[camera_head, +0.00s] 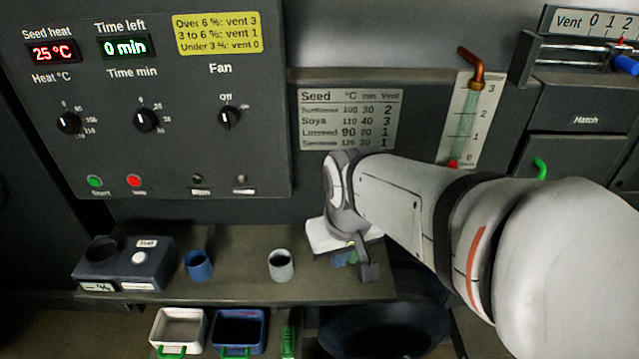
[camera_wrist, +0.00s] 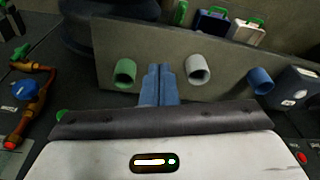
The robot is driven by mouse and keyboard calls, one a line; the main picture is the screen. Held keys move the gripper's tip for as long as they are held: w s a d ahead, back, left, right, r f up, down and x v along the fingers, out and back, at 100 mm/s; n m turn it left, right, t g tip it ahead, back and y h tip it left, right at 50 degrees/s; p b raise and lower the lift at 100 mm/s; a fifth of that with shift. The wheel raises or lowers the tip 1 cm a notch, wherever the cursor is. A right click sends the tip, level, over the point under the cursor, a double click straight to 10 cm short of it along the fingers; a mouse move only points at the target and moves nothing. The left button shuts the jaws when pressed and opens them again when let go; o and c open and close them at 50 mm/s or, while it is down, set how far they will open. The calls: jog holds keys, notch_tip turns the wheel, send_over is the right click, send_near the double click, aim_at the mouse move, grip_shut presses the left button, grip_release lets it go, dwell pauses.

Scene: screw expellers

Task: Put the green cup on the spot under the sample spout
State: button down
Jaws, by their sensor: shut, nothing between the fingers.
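The green cup (camera_wrist: 124,73) stands on the grey shelf (camera_wrist: 160,32) in the wrist view, left of my gripper. My gripper (camera_wrist: 158,72) has its two blue fingers together, with nothing between them. The fingers lie between the green cup and a grey cup (camera_wrist: 198,70), apart from both as far as I can tell. In the head view my gripper (camera_head: 345,259) is low over the right part of the shelf, and my arm hides the green cup. I cannot make out the sample spout or its spot for certain.
A blue cup (camera_head: 199,265) and a dark device (camera_head: 125,263) stand left of the grey cup on the shelf. Trays with green handles, one white (camera_head: 157,331) and one blue (camera_head: 218,345), sit below its front edge. A brass pipe with a blue valve (camera_wrist: 24,90) shows in the wrist view.

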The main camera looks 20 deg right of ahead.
jog(key=w+d+f+g+p, duration=0.1)
jog(key=w+d+f, duration=0.25)
jog(key=d, duration=0.25)
jog(key=w+d+f+g, duration=0.1)
jog(key=w+d+f, duration=0.2)
jog(key=d+f, duration=0.2)
jog(key=f, duration=0.9)
jog(key=shift+s+f, duration=0.2)
jog(key=shift+f, duration=0.05)
jog(key=w, duration=0.3)
jog(key=shift+w+a, duration=0.1)
jog(key=shift+w, duration=0.05)
jog(key=shift+w+f, duration=0.1)
jog(key=shift+w, duration=0.3)
jog(key=w, duration=0.3)
jog(key=shift+w, duration=0.4)
jog(key=shift+s, duration=0.1)
